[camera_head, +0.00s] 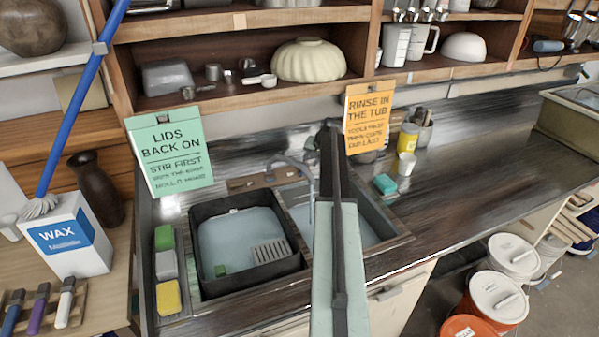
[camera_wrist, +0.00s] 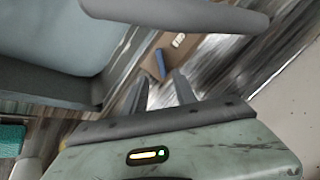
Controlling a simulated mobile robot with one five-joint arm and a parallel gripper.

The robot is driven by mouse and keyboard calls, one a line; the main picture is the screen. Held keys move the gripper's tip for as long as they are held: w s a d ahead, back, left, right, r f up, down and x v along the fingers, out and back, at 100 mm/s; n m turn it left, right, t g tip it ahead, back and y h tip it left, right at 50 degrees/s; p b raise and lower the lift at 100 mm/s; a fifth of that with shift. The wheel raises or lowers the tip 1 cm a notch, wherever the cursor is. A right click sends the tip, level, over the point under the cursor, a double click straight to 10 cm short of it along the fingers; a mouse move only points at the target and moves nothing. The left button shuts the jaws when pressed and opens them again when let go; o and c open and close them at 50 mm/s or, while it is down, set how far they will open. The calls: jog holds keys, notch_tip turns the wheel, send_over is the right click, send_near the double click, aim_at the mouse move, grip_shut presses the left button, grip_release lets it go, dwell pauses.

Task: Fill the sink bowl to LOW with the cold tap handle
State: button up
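The cold tap handle, blue (camera_wrist: 161,63), stands on a brown wooden ledge in the wrist view, just beyond my fingertips. A pale handle (camera_wrist: 178,40) is behind it. My gripper (camera_wrist: 160,84) is open and empty, its fingers apart and pointing toward the blue handle without visibly touching it. The grey tap spout (camera_head: 300,166) curves over the sink in the head view. The sink bowl (camera_head: 378,214), right of the black tub, is partly hidden by my arm. Its inside looks bluish grey. I cannot make out a LOW mark or running water.
A black tub (camera_head: 203,248) sits on the left of the sink, with bluish liquid, a grate and a green block. Sponges (camera_head: 167,264) lie left of it. A teal block (camera_head: 385,184) and a yellow can (camera_head: 408,138) stand right.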

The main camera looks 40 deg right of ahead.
jog(key=b+x, duration=0.7)
jog(key=x, duration=0.1)
jog(key=shift+a+r, duration=0.1)
jog(key=shift+r, duration=0.1)
jog(key=shift+a, duration=0.1)
grip_shut()
